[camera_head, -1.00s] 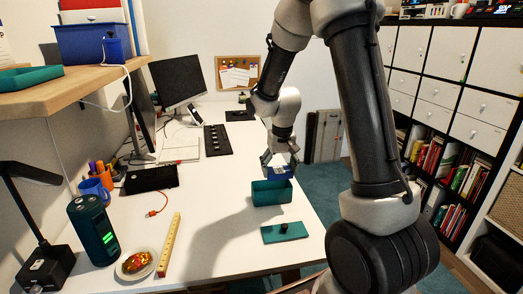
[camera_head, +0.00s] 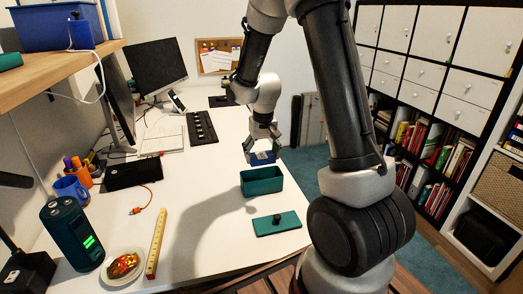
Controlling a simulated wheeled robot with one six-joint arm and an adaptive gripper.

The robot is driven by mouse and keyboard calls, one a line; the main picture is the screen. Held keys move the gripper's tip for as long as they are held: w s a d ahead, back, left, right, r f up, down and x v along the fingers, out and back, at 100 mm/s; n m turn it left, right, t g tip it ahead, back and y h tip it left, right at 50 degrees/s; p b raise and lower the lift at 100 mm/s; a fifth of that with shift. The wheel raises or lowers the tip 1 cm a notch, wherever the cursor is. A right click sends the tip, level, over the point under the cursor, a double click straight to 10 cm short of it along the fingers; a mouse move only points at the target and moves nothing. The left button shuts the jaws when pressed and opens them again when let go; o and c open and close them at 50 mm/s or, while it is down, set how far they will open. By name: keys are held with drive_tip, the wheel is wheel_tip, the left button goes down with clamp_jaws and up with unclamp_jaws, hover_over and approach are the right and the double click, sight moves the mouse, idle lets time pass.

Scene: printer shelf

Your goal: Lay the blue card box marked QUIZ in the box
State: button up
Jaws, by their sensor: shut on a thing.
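My gripper (camera_head: 262,149) is shut on the blue card box (camera_head: 263,158), which shows a pale patch on its face. The lettering is too small to read. The gripper points down and holds the card box just above and behind the open green box (camera_head: 260,182), apart from it as far as I can tell. The green box stands on the white desk near its right edge, and its inside looks empty where I can see it. A green lid (camera_head: 277,223) with a dark knob lies flat on the desk in front of the box.
A black case (camera_head: 133,173) and a keyboard (camera_head: 201,128) lie farther back. The middle of the desk is clear.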

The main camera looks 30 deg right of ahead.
drive_tip(key=shift+f, duration=2.9)
drive_tip(key=o, duration=1)
drive_tip(key=shift+o, duration=0.2)
drive_tip(key=shift+r, duration=4)
